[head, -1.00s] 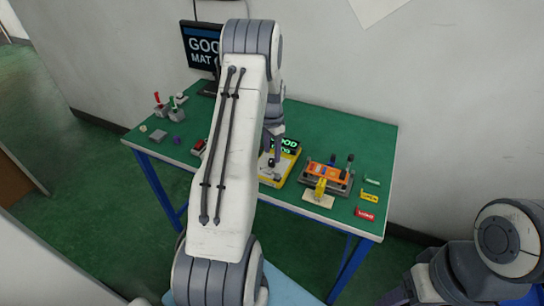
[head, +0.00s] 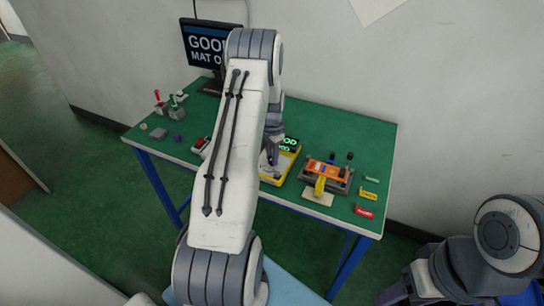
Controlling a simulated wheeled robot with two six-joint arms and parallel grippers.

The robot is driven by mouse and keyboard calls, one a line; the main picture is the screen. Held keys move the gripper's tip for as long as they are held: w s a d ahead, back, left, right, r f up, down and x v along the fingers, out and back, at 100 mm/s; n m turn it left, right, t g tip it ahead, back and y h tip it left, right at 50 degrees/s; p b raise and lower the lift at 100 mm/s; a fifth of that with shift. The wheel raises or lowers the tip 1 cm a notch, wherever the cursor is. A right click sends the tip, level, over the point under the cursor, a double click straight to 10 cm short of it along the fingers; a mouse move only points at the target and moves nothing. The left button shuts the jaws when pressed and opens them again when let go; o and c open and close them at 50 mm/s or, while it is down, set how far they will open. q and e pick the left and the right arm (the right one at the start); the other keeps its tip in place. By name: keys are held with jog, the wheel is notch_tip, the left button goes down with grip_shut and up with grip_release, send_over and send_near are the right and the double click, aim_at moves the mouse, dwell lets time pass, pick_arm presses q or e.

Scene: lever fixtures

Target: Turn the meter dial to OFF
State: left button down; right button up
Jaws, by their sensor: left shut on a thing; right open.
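The yellow meter (head: 286,170) lies on the green table, with a lit green readout at its far end. My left arm comes across the middle of the head view and covers part of the meter. My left gripper (head: 269,160) points down over the meter's face and is shut, seemingly on the dial. The dial itself is mostly hidden by the gripper, so its setting cannot be read. Only part of my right arm shows at the lower right; its gripper is out of view.
An orange fixture with dark clamps (head: 326,171) and a yellow toggle piece (head: 320,187) stand right of the meter. Small yellow (head: 368,195) and red (head: 364,211) tags lie near the right edge. Lever blocks (head: 176,112) and a monitor (head: 206,45) stand at the left and back.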

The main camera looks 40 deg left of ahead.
pick_arm(q)
jog(key=shift+n, duration=0.3)
jog(key=n+b, duration=0.1)
jog(key=n, duration=0.2)
jog(key=shift+a, duration=0.1)
jog(key=n, duration=0.5)
jog(key=shift+b, duration=0.4)
jog(key=shift+n, duration=0.3)
jog(key=c, duration=0.6)
grip_release()
jog(key=shift+c, duration=0.2)
jog(key=shift+r, duration=0.1)
notch_tip(320, 180, up, 10)
jog(key=b, duration=0.2)
jog(key=shift+r, duration=0.2)
